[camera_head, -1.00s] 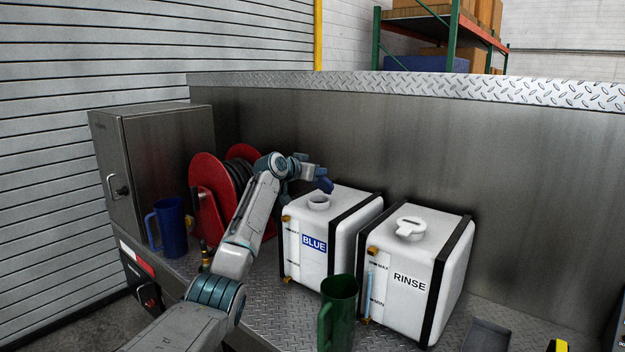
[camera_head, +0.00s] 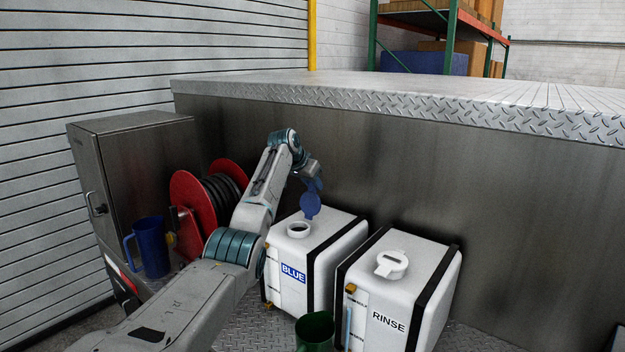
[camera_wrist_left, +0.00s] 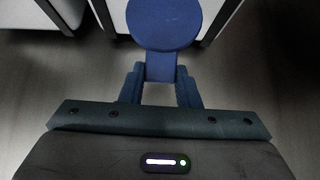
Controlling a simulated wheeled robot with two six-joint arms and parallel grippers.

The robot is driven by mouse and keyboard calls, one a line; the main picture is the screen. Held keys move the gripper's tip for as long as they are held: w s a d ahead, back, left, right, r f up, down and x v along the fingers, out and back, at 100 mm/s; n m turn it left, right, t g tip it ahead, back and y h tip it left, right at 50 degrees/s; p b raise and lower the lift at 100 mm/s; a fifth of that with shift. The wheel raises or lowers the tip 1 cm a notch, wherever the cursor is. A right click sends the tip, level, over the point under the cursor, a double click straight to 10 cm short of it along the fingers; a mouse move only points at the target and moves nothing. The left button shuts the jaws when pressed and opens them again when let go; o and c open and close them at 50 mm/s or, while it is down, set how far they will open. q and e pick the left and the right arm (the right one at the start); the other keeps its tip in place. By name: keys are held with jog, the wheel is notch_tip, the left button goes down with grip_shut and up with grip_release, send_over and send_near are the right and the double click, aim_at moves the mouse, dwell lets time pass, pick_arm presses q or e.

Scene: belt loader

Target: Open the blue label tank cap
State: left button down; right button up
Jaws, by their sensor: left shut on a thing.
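The white tank labelled BLUE (camera_head: 322,248) stands on the metal deck with its round filler neck (camera_head: 299,229) uncovered. My left gripper (camera_head: 312,186) is shut on the blue cap (camera_head: 310,206) and holds it above the tank, just behind and right of the neck. In the left wrist view the round blue cap (camera_wrist_left: 164,22) sticks out beyond the jaws (camera_wrist_left: 160,85), which close on its tab. The cap and the tank are apart. My right gripper is not in view.
A white RINSE tank (camera_head: 420,283) with its white cap (camera_head: 391,264) on stands to the right. A green jug (camera_head: 315,330) is in front, a blue jug (camera_head: 151,246) at left. A red hose reel (camera_head: 190,205) and a grey cabinet (camera_head: 140,175) stand behind.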

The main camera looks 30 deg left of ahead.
pick_arm(q)
jog(key=shift+w+g, duration=0.25)
jog(key=shift+g, duration=0.05)
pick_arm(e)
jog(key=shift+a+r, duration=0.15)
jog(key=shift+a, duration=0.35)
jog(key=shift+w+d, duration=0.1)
pick_arm(q)
jog(key=c, duration=1.1)
grip_release()
jog(key=shift+s, duration=0.1)
jog(key=shift+s+r, duration=0.1)
jog(key=shift+s, duration=0.05)
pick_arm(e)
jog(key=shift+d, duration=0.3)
pick_arm(q)
jog(key=shift+s+r+b, duration=0.1)
jog(key=shift+r+b, duration=0.05)
jog(key=shift+b, duration=0.25)
jog(key=b+v, duration=0.5)
jog(key=v, duration=0.5)
jog(key=shift+s+r, duration=0.15)
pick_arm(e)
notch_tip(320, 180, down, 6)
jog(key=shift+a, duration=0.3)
